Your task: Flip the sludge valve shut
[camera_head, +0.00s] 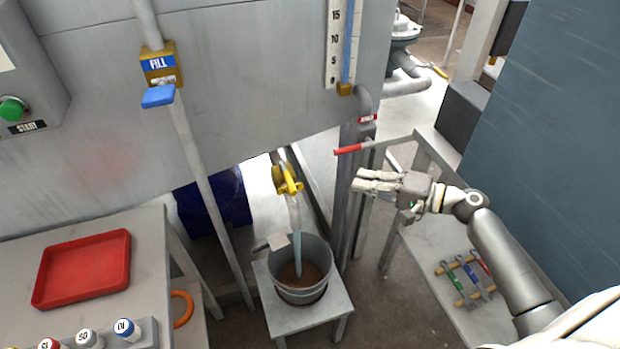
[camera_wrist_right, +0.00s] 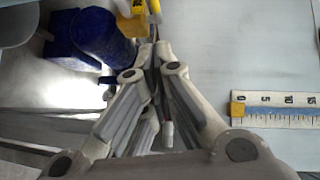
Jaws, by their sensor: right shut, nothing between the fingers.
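A yellow valve (camera_head: 287,180) sits on a pipe under the grey tank, above a metal bucket (camera_head: 300,290). A pale stream runs from its spout into the bucket, which holds brown liquid. A yellow part also shows at the top of the right wrist view (camera_wrist_right: 136,22). A red-handled lever (camera_head: 350,149) juts left from a pipe with a small red label, too small to read. My right gripper (camera_head: 357,180) is shut and empty, just below the red lever and right of the yellow valve, apart from the latter. Its fingertips (camera_wrist_right: 152,60) meet in the wrist view. My left gripper is not in view.
The bucket stands on a small stool (camera_head: 322,319). A blue drum (camera_head: 220,195) stands behind it. A side bench with tools (camera_head: 465,275) lies below my right arm. A red tray (camera_head: 82,268) lies on the left table. A blue FILL handle (camera_head: 158,96) hangs at the tank front.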

